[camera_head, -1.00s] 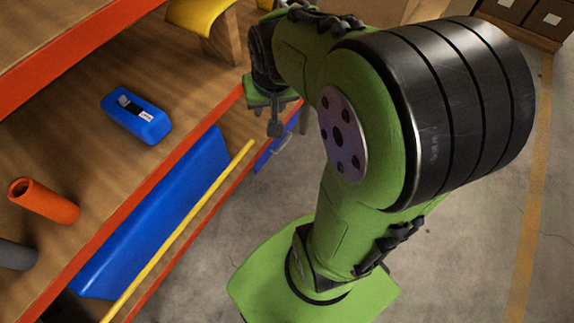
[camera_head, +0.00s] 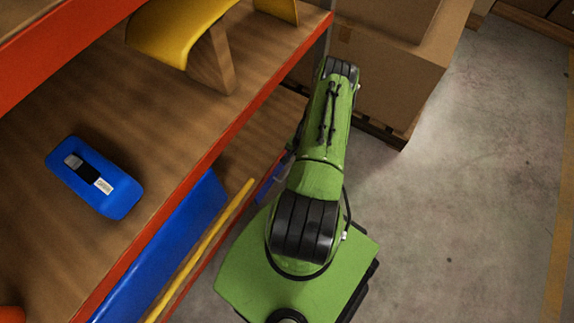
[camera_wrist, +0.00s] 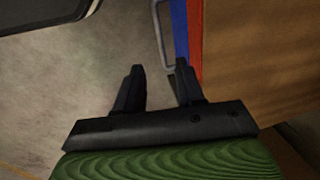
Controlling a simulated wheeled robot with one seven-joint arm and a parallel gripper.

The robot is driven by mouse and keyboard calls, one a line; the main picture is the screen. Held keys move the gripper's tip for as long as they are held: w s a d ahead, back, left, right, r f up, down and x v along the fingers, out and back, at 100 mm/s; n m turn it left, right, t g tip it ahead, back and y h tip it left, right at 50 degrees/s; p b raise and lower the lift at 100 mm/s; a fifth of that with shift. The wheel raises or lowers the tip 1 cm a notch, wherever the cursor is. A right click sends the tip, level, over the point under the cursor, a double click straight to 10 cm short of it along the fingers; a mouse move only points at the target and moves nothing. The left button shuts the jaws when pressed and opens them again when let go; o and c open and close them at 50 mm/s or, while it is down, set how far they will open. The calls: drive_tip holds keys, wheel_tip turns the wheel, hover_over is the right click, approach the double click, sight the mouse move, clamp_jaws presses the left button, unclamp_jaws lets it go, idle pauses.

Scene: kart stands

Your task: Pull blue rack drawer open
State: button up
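The blue drawer front (camera_wrist: 180,28) shows as a narrow strip at the top of the wrist view, with a grey metal handle (camera_wrist: 158,30) standing out on its left side. A small blue piece low on the rack (camera_head: 271,184) shows beside my arm in the head view and seems to be the same drawer. My gripper (camera_wrist: 158,78) is open, its two dark fingers apart with floor visible between them. The handle's near end lies just beyond the right fingertip; I cannot tell whether they touch. In the head view my gripper is hidden behind my arm.
The rack's red edge (camera_head: 215,145) and wooden shelf (camera_head: 240,62) run along the left. A blue case (camera_head: 95,178) and yellow piece (camera_head: 168,38) are on the shelf. Cardboard boxes (camera_head: 400,75) stand on a pallet behind my arm. Concrete floor is clear at right.

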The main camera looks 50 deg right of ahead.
drive_tip(key=f+b, duration=0.1)
drive_tip(key=f, duration=0.3)
drive_tip(key=w+f+b, duration=0.1)
drive_tip(key=f+b, duration=0.1)
drive_tip(key=f, duration=0.2)
drive_tip(key=w+f+b, duration=0.1)
drive_tip(key=f+b, duration=0.1)
drive_tip(key=f, duration=0.3)
drive_tip(key=shift+w+a, duration=0.2)
drive_tip(key=shift+r, duration=0.1)
clamp_jaws()
